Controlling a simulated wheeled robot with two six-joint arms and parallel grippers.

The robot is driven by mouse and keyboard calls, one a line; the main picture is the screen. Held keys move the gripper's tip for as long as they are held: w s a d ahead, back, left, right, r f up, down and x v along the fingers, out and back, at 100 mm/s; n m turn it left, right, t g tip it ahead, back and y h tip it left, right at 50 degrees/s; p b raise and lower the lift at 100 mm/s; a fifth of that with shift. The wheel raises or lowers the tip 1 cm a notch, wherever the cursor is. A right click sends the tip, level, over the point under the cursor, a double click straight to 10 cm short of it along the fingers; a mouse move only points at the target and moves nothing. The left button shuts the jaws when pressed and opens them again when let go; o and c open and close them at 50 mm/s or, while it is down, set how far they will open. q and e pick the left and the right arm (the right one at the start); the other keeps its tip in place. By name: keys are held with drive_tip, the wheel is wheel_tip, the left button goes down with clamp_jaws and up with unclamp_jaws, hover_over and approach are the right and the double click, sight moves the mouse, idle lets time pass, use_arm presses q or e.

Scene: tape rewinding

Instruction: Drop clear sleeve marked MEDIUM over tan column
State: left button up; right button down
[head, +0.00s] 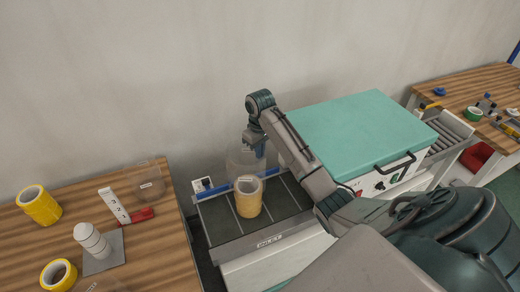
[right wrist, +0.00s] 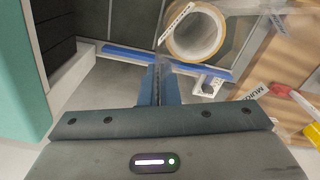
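The tan column (head: 249,200), a hollow roll, stands upright on the dark conveyor at the inlet. It also shows in the right wrist view (right wrist: 219,38) beyond the fingers. A clear sleeve (head: 235,164) hangs just above and behind the column's top in the head view. Its lower edge overlaps the column in the picture; I cannot tell whether it is around it. My right gripper (head: 254,140) is shut on the sleeve's wall, and its fingers (right wrist: 160,84) are close together in the wrist view. The marking on this sleeve is not readable. My left gripper is out of view.
A machine with a teal lid (head: 350,135) stands right of the conveyor (head: 280,205). The left wooden table (head: 165,255) holds yellow rolls (head: 40,205), a white stack (head: 92,240) and another clear sleeve (head: 138,178). A blue rail (head: 212,191) runs behind the column.

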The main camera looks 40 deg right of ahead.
wheel_tip(320, 180, down, 2)
drive_tip(key=shift+w+f, duration=0.1)
drive_tip(key=shift+f, duration=0.05)
drive_tip(key=shift+f+b, duration=0.4)
drive_tip(key=shift+f, duration=0.85)
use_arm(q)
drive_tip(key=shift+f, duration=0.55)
use_arm(e)
drive_tip(key=shift+f, duration=0.85)
